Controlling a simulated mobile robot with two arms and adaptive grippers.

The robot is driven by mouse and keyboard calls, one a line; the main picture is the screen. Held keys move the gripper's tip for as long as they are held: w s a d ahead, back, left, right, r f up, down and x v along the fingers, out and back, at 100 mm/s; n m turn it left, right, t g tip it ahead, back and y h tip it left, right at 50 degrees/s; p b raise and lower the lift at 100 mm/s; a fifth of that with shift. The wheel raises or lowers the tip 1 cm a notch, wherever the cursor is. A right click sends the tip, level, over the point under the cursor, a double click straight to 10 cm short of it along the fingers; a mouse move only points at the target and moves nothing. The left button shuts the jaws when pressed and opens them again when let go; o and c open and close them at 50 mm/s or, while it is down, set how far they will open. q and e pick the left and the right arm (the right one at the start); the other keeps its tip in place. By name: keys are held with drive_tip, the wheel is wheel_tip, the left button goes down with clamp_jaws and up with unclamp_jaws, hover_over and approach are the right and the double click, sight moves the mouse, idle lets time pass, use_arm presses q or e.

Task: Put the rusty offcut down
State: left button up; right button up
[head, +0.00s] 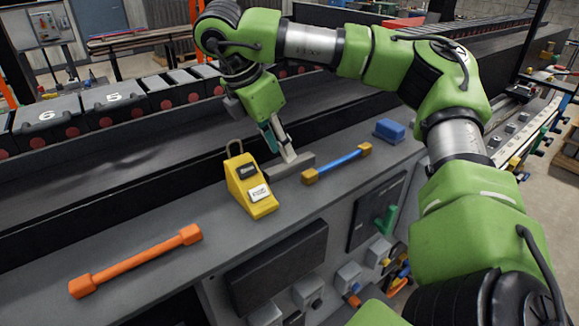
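My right gripper (288,157) reaches down over the workbench (225,235), between the yellow lockout box and the blue bar. A plain grey bar-shaped piece (302,164) is at its fingertips, at or close to the bench top. It may be the offcut, but no rust shows at this size. The fingers are seen from the side, and I cannot tell whether they are closed on the piece. Part of the piece is hidden behind the fingertips and the yellow box. My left gripper is not in view.
The yellow box (248,187) with a shackle stands just left of the gripper. A blue bar with tan ends (337,164) and a blue block (389,130) lie to the right. An orange bar (137,262) lies front left. A dark conveyor channel (120,180) runs behind.

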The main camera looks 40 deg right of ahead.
sight(291, 163)
drive_tip(key=shift+d+f, duration=0.1)
drive_tip(key=shift+f, duration=0.25)
drive_tip(key=x, duration=0.4)
drive_tip(key=shift+d+r, duration=0.1)
drive_tip(key=shift+d, duration=0.15)
drive_tip(key=shift+d+f, duration=0.1)
drive_tip(key=shift+f, duration=0.15)
clamp_jaws()
